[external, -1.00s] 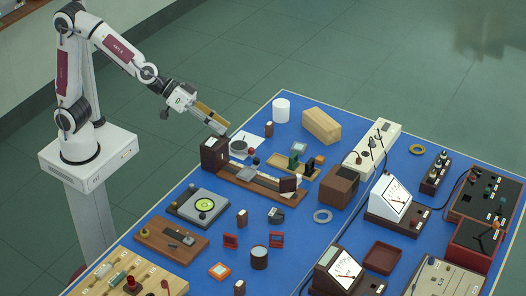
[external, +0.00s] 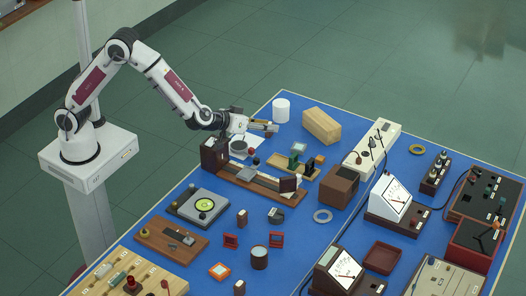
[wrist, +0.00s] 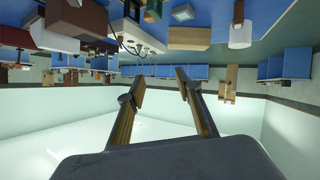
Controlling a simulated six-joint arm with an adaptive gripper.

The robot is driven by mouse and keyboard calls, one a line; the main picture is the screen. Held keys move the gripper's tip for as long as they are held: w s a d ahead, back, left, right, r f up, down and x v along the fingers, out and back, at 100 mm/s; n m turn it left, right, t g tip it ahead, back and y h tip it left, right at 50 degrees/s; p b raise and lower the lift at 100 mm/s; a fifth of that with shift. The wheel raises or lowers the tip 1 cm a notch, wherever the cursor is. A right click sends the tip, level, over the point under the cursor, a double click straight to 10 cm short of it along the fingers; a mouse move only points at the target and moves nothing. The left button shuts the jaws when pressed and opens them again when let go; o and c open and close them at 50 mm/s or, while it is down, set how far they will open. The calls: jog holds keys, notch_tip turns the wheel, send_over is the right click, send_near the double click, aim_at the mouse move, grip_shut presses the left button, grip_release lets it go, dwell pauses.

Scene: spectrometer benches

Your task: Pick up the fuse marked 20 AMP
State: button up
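No marking reading 20 AMP is legible, so I cannot tell which thing is that fuse. Small brown upright blocks with pale tops stand on the blue bench, one near its middle (external: 242,218) and one at the front (external: 239,288). A third small brown block (external: 269,132) stands at the back, partly covered by my gripper (external: 268,127). My gripper reaches out nearly level at the back left of the bench. In the wrist view its two fingers (wrist: 160,82) are apart, with nothing between them.
A white cylinder (external: 281,110) and a wooden block (external: 321,126) stand just beyond my gripper. A dark upright box (external: 214,155) on a long wooden rail (external: 255,180) is close below my wrist. Meters and trays crowd the right side. Bare blue surface shows between items.

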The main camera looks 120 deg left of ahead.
jog(key=s+a+f+n+g+y, duration=0.2)
jog(key=s+a+f+n+g, duration=0.1)
jog(key=s+a+f+g, duration=0.4)
jog(key=s+f, duration=0.3)
jog(key=shift+a+f+n, duration=0.3)
jog(key=shift+a+f, duration=0.1)
jog(key=shift+x, duration=3)
jog(key=shift+x, duration=2.95)
jog(key=shift+r, duration=0.15)
